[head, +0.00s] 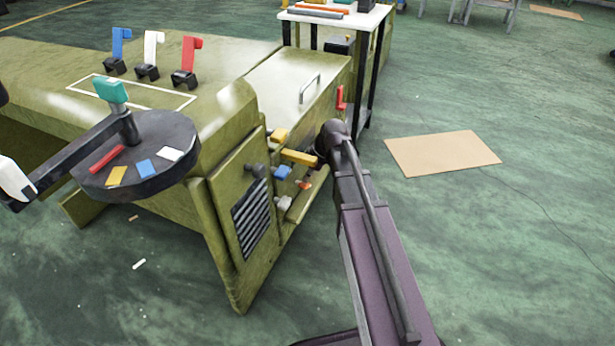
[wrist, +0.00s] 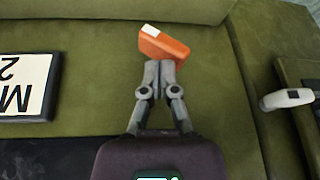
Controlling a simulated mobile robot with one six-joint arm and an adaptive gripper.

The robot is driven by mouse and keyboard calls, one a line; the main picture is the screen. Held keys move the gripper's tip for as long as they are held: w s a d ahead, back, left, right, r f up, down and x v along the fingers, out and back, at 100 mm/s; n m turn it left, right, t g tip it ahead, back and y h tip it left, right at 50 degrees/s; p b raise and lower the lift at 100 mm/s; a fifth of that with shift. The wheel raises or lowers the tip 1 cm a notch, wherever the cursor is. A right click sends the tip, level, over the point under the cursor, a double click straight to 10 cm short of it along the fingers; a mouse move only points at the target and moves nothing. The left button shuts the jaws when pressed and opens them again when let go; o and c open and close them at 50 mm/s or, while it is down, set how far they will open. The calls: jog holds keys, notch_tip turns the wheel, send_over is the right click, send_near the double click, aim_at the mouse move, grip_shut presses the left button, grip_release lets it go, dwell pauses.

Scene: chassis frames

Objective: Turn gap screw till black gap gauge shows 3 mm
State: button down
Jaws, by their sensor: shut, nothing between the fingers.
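In the wrist view my gripper (wrist: 160,68) is shut, its two grey fingertips together. The tips are at the lower edge of an orange block (wrist: 168,46) with a white mark on one corner. I cannot tell whether they touch it or whether it is the gap screw. It stands against an olive-green machine panel (wrist: 90,30). In the head view a small orange part (head: 304,185) shows on the machine's side, left of my arm. My gripper is not visible there. I cannot make out the gap screw, the black gap gauge or any reading for certain.
A black-framed white plate (wrist: 25,85) with upside-down "M" and "2" is left of my gripper. A pale handle (wrist: 288,99) is at right. The head view shows yellow (head: 299,157) and blue (head: 283,172) parts by my arm. A cardboard sheet (head: 442,152) lies on the floor.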

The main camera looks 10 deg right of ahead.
jog(key=shift+w+d+r+p, duration=0.2)
jog(key=shift+w+r+p, duration=0.1)
jog(key=shift+r+p, duration=0.3)
jog(key=shift+w+d+r+p, duration=0.15)
jog(key=shift+w+r+p, duration=0.1)
jog(key=shift+r+p, duration=0.3)
jog(key=s+d+r+p, duration=0.1)
jog(key=s+r+p, duration=0.4)
jog(key=r+p, duration=0.4)
jog(key=shift+d, duration=0.15)
jog(key=shift+r, duration=0.1)
jog(key=shift+w, duration=0.15)
jog(key=w+d+m+g, duration=0.1)
jog(key=w+d, duration=0.3)
jog(key=w, duration=0.2)
jog(key=shift+w+d+m, duration=0.15)
jog(key=shift+d+m, duration=0.15)
jog(key=shift+m, duration=0.1)
